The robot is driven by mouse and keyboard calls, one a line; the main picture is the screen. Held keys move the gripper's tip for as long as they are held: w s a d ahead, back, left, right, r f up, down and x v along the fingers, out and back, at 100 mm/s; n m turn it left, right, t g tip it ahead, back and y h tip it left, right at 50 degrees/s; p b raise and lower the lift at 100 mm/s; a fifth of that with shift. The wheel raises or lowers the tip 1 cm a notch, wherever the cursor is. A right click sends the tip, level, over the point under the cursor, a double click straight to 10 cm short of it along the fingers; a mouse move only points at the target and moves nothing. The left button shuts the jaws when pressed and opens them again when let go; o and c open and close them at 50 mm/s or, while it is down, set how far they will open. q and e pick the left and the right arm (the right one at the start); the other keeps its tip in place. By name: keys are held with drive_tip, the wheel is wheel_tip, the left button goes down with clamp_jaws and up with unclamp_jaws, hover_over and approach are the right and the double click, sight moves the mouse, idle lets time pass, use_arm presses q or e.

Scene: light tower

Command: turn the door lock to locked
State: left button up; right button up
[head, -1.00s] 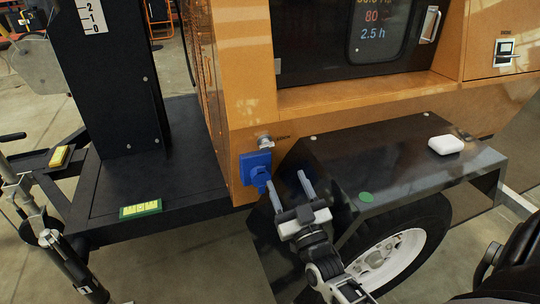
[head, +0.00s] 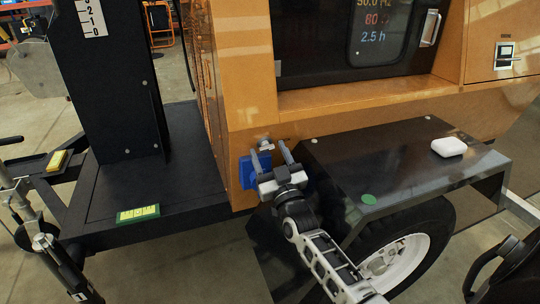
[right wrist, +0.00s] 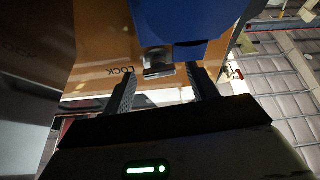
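A small silver lock knob (head: 264,142) sits on the orange cabinet corner, just above a blue socket box (head: 247,172). In the right wrist view the knob (right wrist: 158,66) is a short metal piece near the word LOCK. My right gripper (head: 270,152) is open, and its fingertips reach up towards the knob, one on either side. In the right wrist view the knob appears beyond the gap between the fingertips (right wrist: 160,84). Contact cannot be told. The gripper hides part of the blue box.
The black fender (head: 410,165) with a white box (head: 449,147) and a green disc (head: 369,199) lies close to the right of my arm, above the wheel (head: 395,258). A green-yellow block (head: 138,214) lies on the black deck at left. A small latch panel (head: 505,55) is at far right.

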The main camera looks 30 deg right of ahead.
drive_tip(key=c, duration=0.9)
drive_tip(key=shift+m, duration=0.8)
use_arm(q)
drive_tip(key=shift+w+a+f, duration=0.1)
drive_tip(key=shift+w+a, duration=0.1)
drive_tip(key=shift+a, duration=0.1)
use_arm(e)
drive_tip(key=shift+h, duration=0.4)
drive_tip(key=o, duration=1)
use_arm(q)
drive_tip(key=shift+d, duration=0.1)
use_arm(e)
drive_tip(key=shift+s, duration=0.1)
drive_tip(key=shift+s+a+f, duration=0.1)
drive_tip(key=shift+s+f, duration=0.05)
drive_tip(key=shift+s, duration=0.05)
use_arm(q)
drive_tip(key=shift+s+f+g+y+p, duration=0.3)
drive_tip(key=shift+s+f+g+p, duration=0.1)
drive_tip(key=shift+p, duration=0.3)
use_arm(e)
drive_tip(key=v, duration=0.7)
use_arm(q)
drive_tip(key=shift+w+r, duration=0.1)
drive_tip(key=shift+w, duration=0.05)
